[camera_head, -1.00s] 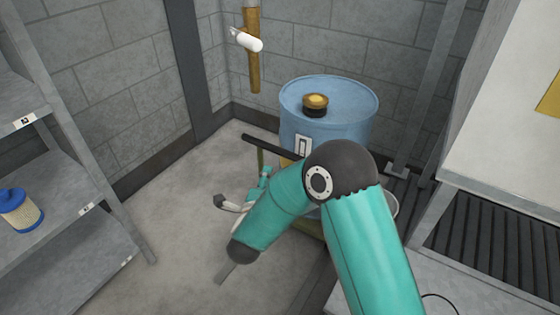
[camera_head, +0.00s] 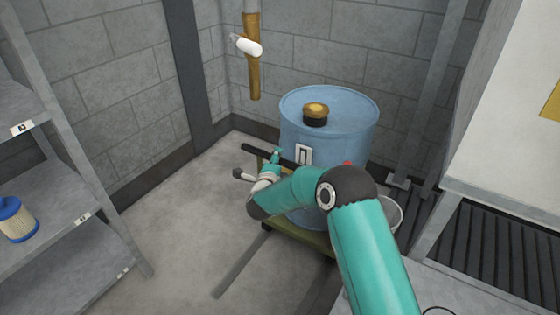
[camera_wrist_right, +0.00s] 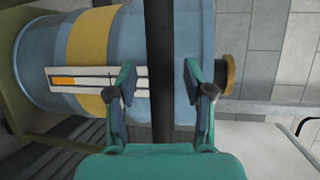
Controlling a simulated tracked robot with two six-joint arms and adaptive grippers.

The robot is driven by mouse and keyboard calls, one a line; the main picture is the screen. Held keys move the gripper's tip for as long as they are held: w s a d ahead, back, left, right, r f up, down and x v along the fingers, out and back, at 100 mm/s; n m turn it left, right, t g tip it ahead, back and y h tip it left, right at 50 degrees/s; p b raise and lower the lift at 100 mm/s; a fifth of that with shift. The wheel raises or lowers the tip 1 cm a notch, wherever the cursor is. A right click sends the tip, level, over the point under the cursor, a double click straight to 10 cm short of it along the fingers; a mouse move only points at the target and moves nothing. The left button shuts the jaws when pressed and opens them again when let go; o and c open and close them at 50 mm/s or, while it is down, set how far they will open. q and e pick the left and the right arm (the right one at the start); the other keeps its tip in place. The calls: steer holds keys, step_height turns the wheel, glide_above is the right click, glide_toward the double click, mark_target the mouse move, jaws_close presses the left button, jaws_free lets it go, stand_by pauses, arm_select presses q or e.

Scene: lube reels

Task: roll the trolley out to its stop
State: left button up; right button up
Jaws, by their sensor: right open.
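The trolley is a low green platform (camera_head: 300,238) on the floor, carrying a large blue drum (camera_head: 335,150). Its dark handle bar (camera_head: 252,150) stands on the left side of the drum. My right gripper (camera_head: 276,160) is at this bar, partly hidden by its own wrist. In the right wrist view the bar (camera_wrist_right: 160,35) runs between the two spread fingers of my right gripper (camera_wrist_right: 158,80), with a gap on both sides. The blue drum (camera_wrist_right: 200,60) with its yellow band lies behind the bar there. My left gripper is not in view.
A grey strip (camera_head: 240,267) runs along the floor toward the lower left from the trolley. Grey shelves (camera_head: 60,245) with a blue-capped filter (camera_head: 15,220) stand at the left. A white bench (camera_head: 510,150) is at the right. The floor left of the trolley is clear.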

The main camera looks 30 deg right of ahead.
steer(key=shift+w+d, duration=0.2)
steer(key=shift+w, duration=0.1)
steer(key=shift+c, duration=0.2)
steer(key=shift+f, duration=0.1)
jaws_close()
